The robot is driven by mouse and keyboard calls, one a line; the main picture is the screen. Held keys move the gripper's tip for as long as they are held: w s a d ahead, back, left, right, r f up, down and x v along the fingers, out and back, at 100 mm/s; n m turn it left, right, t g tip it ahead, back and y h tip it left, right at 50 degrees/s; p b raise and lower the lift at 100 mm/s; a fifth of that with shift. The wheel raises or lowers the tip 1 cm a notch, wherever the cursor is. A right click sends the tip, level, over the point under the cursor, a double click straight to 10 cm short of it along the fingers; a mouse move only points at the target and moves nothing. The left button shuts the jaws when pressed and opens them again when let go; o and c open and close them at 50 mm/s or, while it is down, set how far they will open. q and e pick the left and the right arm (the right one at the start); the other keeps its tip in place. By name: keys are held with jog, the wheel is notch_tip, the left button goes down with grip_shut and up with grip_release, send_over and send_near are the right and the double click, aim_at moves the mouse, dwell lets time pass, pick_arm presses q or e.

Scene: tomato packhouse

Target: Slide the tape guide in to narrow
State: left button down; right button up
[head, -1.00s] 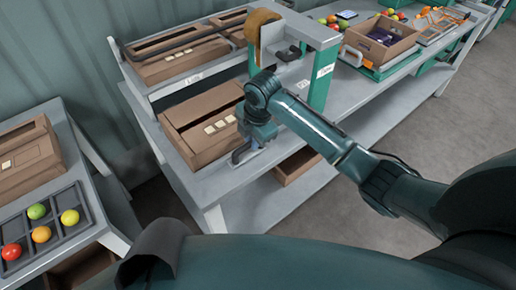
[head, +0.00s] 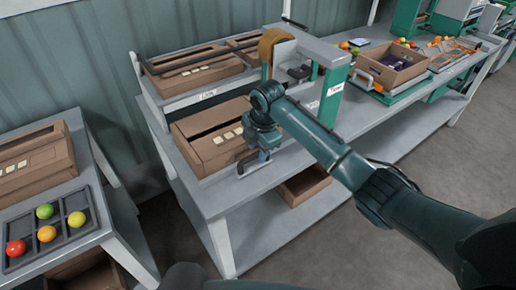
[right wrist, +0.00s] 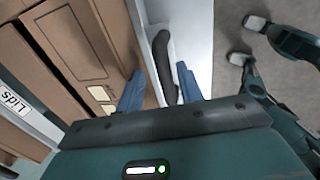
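The tape stand (head: 330,85) is on the bench, with a brown tape roll (head: 271,48) and a dark clamp-like part (head: 299,73); I cannot tell for sure which part is the tape guide.
The brown carton (head: 190,153) with pale labels is left of my right gripper. More cartons lie on the raised shelf (head: 207,94). A tomato tray (head: 88,193) is on the left table. A box (head: 365,66) stands farther right. Bare bench lies right of the gripper.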

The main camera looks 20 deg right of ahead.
notch_tip(320, 180, up, 13)
jog(key=s, duration=0.2)
jog(key=shift+s+d, duration=0.25)
jog(key=shift+d, duration=0.2)
dwell(0.4)
jog(key=s+a+f+m+y, duration=0.1)
jog(key=s+a+f+m, duration=0.1)
jog(key=s+f+m, duration=1)
jog(key=s+d+f+m+t+h, duration=0.1)
jog(key=s+d+f+m, duration=0.25)
jog(key=s, duration=0.65)
jog(key=s+d+f+m+t, duration=0.15)
jog(key=s+d+m, duration=0.25)
jog(key=s, duration=0.5)
jog(key=w+a+f+t+y, duration=0.2)
jog(key=w+a+f+t, duration=0.3)
jog(key=a+f+t, duration=0.1)
jog(key=shift+w+a+f, duration=0.15)
jog(key=shift+w+f, duration=0.15)
jog(key=shift+f, duration=0.4)
